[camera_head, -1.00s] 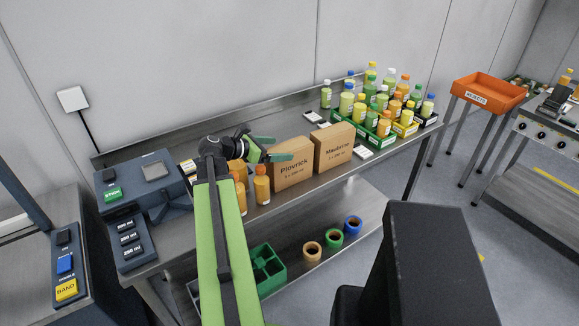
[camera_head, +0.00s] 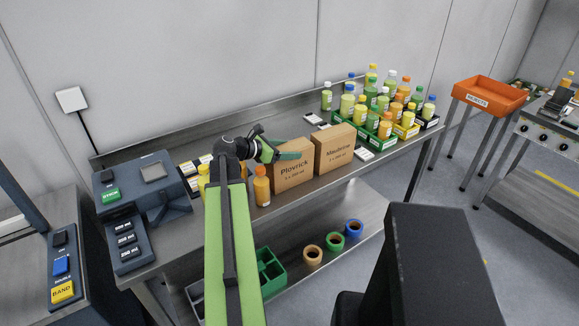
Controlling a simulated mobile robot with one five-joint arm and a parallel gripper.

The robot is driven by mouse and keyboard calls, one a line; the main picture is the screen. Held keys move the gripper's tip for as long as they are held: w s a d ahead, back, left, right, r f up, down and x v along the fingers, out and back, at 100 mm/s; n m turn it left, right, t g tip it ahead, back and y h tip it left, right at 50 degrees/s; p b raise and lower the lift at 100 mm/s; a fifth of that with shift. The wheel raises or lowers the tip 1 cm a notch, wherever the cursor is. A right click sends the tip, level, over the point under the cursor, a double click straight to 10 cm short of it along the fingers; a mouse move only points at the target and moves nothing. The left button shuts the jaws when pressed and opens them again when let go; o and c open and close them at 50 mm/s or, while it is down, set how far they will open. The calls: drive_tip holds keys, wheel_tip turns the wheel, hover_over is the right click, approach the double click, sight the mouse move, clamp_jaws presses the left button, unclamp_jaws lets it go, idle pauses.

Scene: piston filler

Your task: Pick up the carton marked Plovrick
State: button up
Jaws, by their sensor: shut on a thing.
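The brown carton marked Plovrick (camera_head: 293,174) stands upright on the steel bench, near its front edge. My gripper (camera_head: 289,149) reaches in from the left at the carton's top, with its green fingers shut on it. The far finger is partly hidden behind the carton. The carton shows no clear gap from the bench. A similar carton marked Maubrine (camera_head: 335,150) stands close beside it on the right.
An orange bottle (camera_head: 262,187) stands just left of the Plovrick carton. Several bottles (camera_head: 372,122) crowd the bench's right end. A control box (camera_head: 142,185) sits at the left end. Tape rolls (camera_head: 335,242) and a green crate (camera_head: 271,272) are on the lower shelf.

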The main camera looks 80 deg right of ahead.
clamp_jaws()
drive_tip(key=shift+r, duration=0.1)
